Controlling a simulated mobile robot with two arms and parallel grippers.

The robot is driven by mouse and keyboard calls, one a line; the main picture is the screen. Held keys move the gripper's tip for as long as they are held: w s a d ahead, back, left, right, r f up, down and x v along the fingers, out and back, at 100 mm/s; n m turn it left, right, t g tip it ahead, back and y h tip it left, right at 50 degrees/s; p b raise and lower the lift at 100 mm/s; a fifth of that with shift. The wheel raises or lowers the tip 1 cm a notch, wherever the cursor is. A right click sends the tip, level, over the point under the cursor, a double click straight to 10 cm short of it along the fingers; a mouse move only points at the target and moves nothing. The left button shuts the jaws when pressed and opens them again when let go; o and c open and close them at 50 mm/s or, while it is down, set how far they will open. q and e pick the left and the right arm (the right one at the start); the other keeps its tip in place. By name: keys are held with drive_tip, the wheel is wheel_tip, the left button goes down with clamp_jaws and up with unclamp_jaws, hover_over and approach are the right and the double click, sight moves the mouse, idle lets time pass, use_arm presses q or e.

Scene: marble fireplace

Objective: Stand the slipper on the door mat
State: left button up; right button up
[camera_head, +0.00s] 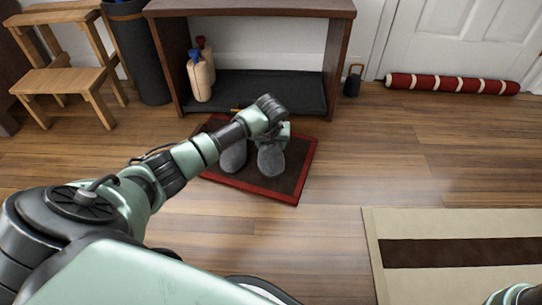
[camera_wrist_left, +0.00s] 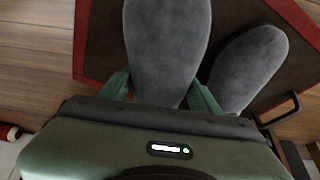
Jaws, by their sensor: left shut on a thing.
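The door mat (camera_head: 290,183), dark brown with a red border, lies on the wood floor in front of a low shelf. Two grey slippers show over it with their rounded toes toward me. My left gripper (camera_head: 283,131) is at the back end of the right-hand slipper (camera_head: 271,161). In the left wrist view its fingers (camera_wrist_left: 160,94) are shut on this slipper (camera_wrist_left: 166,45), one on each side. The other slipper (camera_head: 233,157) is close to its left on the mat and shows at right in the wrist view (camera_wrist_left: 248,68). I cannot tell whether the held slipper touches the mat.
The brown shelf (camera_head: 337,65) with a dark tray (camera_head: 265,92) and bottles stands behind the mat. A wooden step stool (camera_head: 62,78) is at left. A red striped roll (camera_head: 450,85) lies by the door. A beige rug (camera_head: 460,225) is at right. Floor between is clear.

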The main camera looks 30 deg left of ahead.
use_arm(q)
wheel_tip(320, 180, down, 4)
drive_tip(key=b, duration=0.2)
drive_tip(key=shift+f+b, duration=0.2)
drive_tip(key=shift+b, duration=0.2)
drive_tip(key=shift+r, duration=0.2)
drive_tip(key=o, duration=1.4)
drive_tip(key=shift+f, duration=0.15)
drive_tip(key=p+v, duration=0.8)
drive_tip(key=v, duration=0.3)
drive_tip(key=shift+r+p, duration=0.3)
drive_tip(key=shift+r, duration=0.1)
drive_tip(key=shift+s+d+r, duration=0.1)
drive_tip(key=shift+d+r, duration=0.05)
drive_tip(key=shift+r, duration=0.1)
